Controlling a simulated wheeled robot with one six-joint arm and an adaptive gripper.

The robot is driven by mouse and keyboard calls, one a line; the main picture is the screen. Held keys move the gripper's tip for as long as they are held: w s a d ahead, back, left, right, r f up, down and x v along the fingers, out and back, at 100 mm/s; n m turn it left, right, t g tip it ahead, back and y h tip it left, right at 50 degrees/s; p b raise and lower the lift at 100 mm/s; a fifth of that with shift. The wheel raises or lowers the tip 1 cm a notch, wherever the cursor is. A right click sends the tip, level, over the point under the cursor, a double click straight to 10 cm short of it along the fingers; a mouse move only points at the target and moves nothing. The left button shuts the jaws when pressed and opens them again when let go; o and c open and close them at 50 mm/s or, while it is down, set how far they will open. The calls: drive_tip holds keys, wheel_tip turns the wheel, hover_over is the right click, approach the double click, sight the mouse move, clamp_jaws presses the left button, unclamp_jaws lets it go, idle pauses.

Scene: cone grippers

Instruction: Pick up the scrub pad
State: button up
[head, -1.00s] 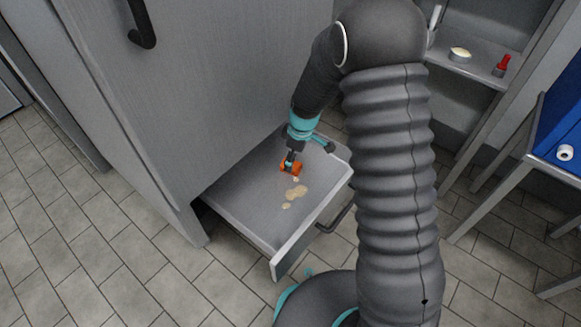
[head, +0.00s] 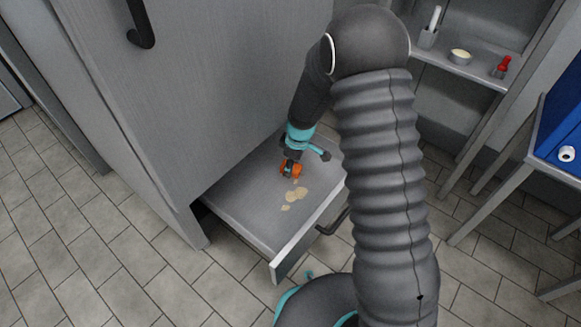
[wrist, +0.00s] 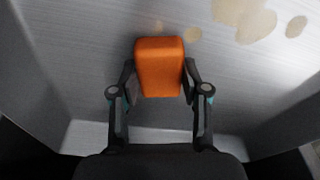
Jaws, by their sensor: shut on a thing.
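The scrub pad is an orange block with rounded edges. In the wrist view the scrub pad (wrist: 160,66) sits between the two fingers of my gripper (wrist: 160,85), which touch it on both sides. In the head view the scrub pad (head: 291,168) shows small and partly covered by my gripper (head: 289,171), over the open drawer. My gripper is shut on it. I cannot tell whether the pad is clear of the drawer floor.
The open grey drawer (head: 240,205) has beige stains (head: 296,194) on its floor beside the pad. A tall grey cabinet (head: 200,80) rises behind it. A shelf (head: 478,68) with small items and a blue-topped table (head: 565,120) stand at the right.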

sight(295, 166)
drive_tip(key=shift+r, duration=0.1)
drive_tip(key=shift+r, duration=0.55)
drive_tip(key=r, duration=0.1)
drive_tip(key=d+r, duration=0.1)
drive_tip(key=r, duration=0.1)
drive_tip(key=shift+r+p, duration=0.3)
drive_tip(key=shift+p, duration=0.1)
drive_tip(key=s+d+r, duration=0.1)
drive_tip(key=d+r, duration=0.5)
drive_tip(key=d, duration=0.4)
drive_tip(key=shift+s+d+p, duration=0.2)
drive_tip(key=shift+d+p, duration=0.1)
